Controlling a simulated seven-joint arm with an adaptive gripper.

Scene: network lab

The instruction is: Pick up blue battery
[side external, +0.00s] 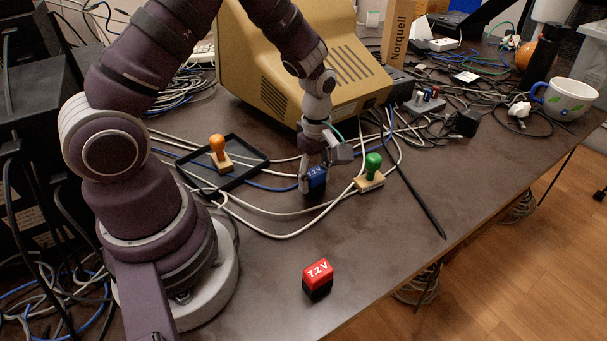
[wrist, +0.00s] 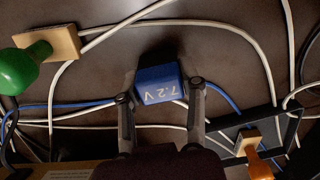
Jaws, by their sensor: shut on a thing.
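The blue battery (side external: 317,177) has a blue top marked "7.2 V" and a dark lower part. It is near the middle of the table in the side external view. In the wrist view the battery (wrist: 158,82) sits between the two fingers. My gripper (side external: 313,175) is shut on it from above, with one finger on each side in the wrist view (wrist: 159,91). I cannot tell whether the battery's underside touches the table or the cables.
A green-knobbed stamp (side external: 373,165) stands just right of the battery. An orange-knobbed stamp (side external: 218,147) stands in a black tray (side external: 253,150) to the left. Cables run around them. A red battery (side external: 318,277) stands in front. A beige monitor (side external: 300,60) stands behind.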

